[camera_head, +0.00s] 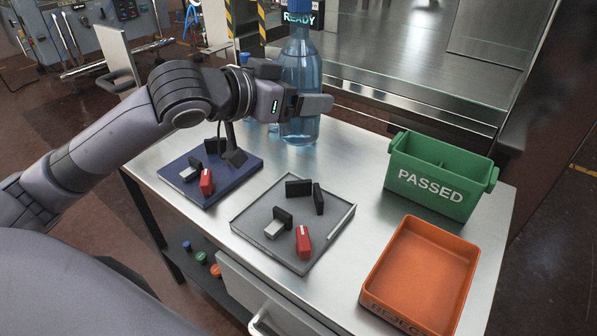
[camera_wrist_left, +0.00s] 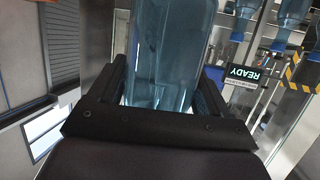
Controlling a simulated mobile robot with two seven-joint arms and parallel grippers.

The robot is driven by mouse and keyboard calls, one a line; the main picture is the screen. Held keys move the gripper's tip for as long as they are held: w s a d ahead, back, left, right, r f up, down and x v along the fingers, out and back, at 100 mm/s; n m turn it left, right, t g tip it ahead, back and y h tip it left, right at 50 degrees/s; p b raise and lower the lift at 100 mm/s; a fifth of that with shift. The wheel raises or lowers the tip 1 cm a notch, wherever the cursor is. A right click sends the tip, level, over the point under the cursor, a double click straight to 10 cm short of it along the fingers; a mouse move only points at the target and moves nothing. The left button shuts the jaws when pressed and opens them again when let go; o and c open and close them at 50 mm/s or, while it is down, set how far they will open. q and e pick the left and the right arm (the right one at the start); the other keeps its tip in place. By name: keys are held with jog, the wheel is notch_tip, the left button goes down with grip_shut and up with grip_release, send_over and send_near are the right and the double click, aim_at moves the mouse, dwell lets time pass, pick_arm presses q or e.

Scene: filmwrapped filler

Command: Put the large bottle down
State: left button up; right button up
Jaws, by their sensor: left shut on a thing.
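The large bottle (camera_head: 299,72) is clear blue plastic with a blue cap, and it is upright at the back of the metal table (camera_head: 345,155). My left gripper (camera_head: 301,103) is shut on its body in the head view. In the left wrist view the bottle (camera_wrist_left: 168,55) stands between the two dark fingers (camera_wrist_left: 162,85). The bottle's base appears at the table's back edge; I cannot tell whether it touches the tabletop. My right gripper is not in view.
A green "PASSED" bin (camera_head: 437,187) and an orange "REJECT" tray (camera_head: 383,290) stand to the right. A READY sign (camera_head: 299,19) is behind the bottle.

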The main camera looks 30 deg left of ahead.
pick_arm(q)
notch_tip(320, 180, down, 14)
jog(key=b, duration=0.2)
jog(key=shift+f, duration=0.15)
jog(key=shift+f, duration=0.25)
jog(key=o, duration=1.4)
jog(key=shift+f, duration=0.1)
jog(key=shift+o, duration=0.3)
jog(key=p+v, duration=0.2)
jog(key=v, duration=1)
jog(key=shift+r, duration=0.3)
